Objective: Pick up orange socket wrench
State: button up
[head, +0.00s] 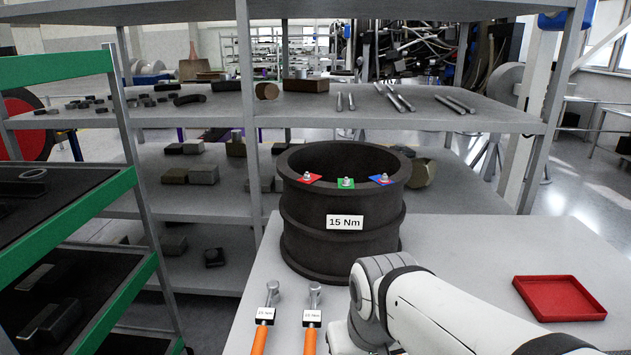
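Two orange-handled socket wrenches lie side by side at the front edge of the grey table, their silver heads pointing away from me. The left wrench (260,339) and the right wrench (310,339) each carry a small white label, too small to read surely. Their lower handles run out of the bottom of the head view. My white and grey arm reaches in from the lower right, just right of the wrenches. My gripper's fingers do not show.
A black ring (300,245) labelled 15 Nm stands behind the wrenches, with red, green and blue bolt markers on its rim. A red tray (558,299) lies at the right. A grey shelf (330,115) stands behind, a green-edged rack (125,305) at left.

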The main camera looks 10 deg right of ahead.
aim_at(266, 317)
jog(key=z, duration=1.9)
jog(key=k, duration=1.15)
jog(key=u, duration=0.9)
jog(key=i, duration=1)
jog(key=u, duration=0.05)
